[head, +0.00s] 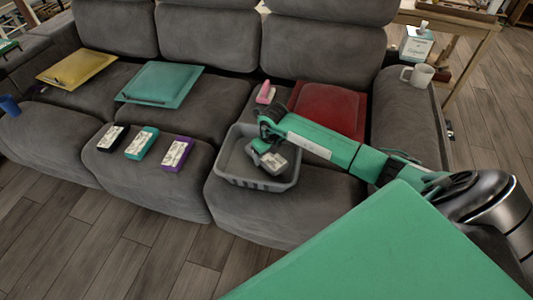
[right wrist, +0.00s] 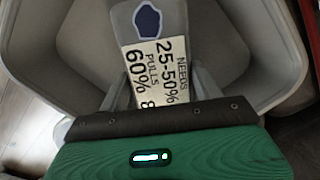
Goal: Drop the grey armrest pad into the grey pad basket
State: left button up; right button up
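The grey pad basket (head: 234,182) stands on the right seat of the grey sofa, open at the top. My right gripper (head: 268,146) reaches into its opening from the right. The grey armrest pad (head: 273,162), with a pale label, is at its fingertips, inside the basket's outline. In the right wrist view the pad (right wrist: 122,22) has a dark blue patch and a printed label. My right fingers (right wrist: 165,82) lie on both sides of the label and appear shut on the pad. The basket's walls (right wrist: 42,60) surround it. My left gripper is not in view.
Black (head: 111,138), teal (head: 142,143) and purple (head: 176,154) labelled pads lie on the middle seat. Yellow (head: 76,66), teal (head: 160,83) and red (head: 328,106) mats lie behind. A pink item (head: 265,93) is behind the basket.

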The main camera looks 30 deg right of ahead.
jog(key=o, duration=0.5)
jog(key=shift+c, duration=0.2)
jog(key=shift+r, duration=0.4)
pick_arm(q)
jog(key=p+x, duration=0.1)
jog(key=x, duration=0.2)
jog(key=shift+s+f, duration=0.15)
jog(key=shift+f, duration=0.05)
pick_arm(e)
notch_tip(320, 180, up, 13)
jog(key=s, duration=0.2)
jog(key=shift+d, duration=0.15)
